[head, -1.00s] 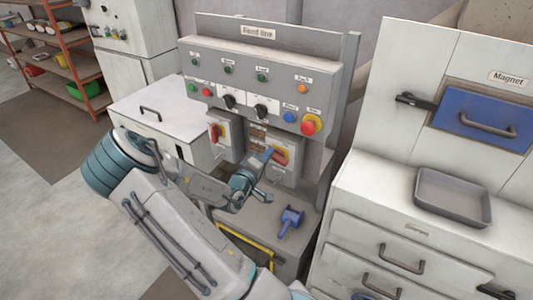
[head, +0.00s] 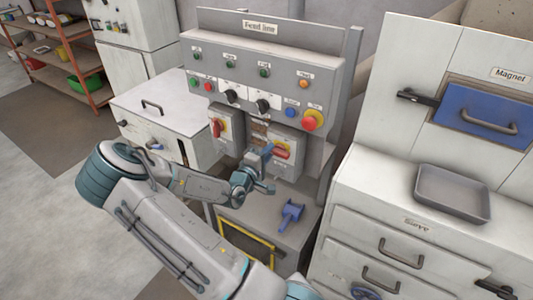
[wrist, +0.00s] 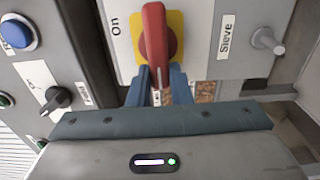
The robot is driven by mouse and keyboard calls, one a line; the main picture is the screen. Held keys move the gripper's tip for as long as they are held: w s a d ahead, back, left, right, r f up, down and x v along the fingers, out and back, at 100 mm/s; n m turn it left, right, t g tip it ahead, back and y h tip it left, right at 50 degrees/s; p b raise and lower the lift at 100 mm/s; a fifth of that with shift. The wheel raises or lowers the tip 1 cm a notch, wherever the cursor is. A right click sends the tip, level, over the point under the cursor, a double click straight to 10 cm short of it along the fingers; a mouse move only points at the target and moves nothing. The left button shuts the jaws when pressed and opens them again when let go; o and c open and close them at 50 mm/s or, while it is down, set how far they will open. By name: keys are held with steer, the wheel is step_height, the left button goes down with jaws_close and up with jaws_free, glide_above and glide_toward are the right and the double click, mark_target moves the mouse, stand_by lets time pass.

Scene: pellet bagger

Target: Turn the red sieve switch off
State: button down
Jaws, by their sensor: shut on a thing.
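The red sieve switch (head: 281,153) is a red handle on a yellow plate, on a grey box on the front of the feed line panel. In the wrist view, the red handle (wrist: 154,35) stands upright in the picture, with the word "On" to its left and the "Sieve" label to its right. On the box itself it lies crosswise, not pointing at "On". My gripper (head: 266,153) is at the switch, and its blue fingers (wrist: 157,88) are shut on the handle's near end. The fingertips are partly hidden in the head view.
A second red switch (head: 217,127) sits on a box to the left. A blue-handled thing (head: 291,213) is below. A grey tray (head: 453,193) stands on the right cabinet.

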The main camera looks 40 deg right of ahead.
steer(key=shift+s+d+f, duration=0.15)
steer(key=shift+s+f, duration=0.05)
steer(key=shift+s, duration=0.15)
steer(key=c, duration=1.4)
jaws_free()
steer(key=shift+o, duration=0.4)
steer(key=shift+d+r, duration=0.1)
steer(key=shift+d, duration=0.05)
steer(key=b+v, duration=0.2)
steer(key=v, duration=1.2)
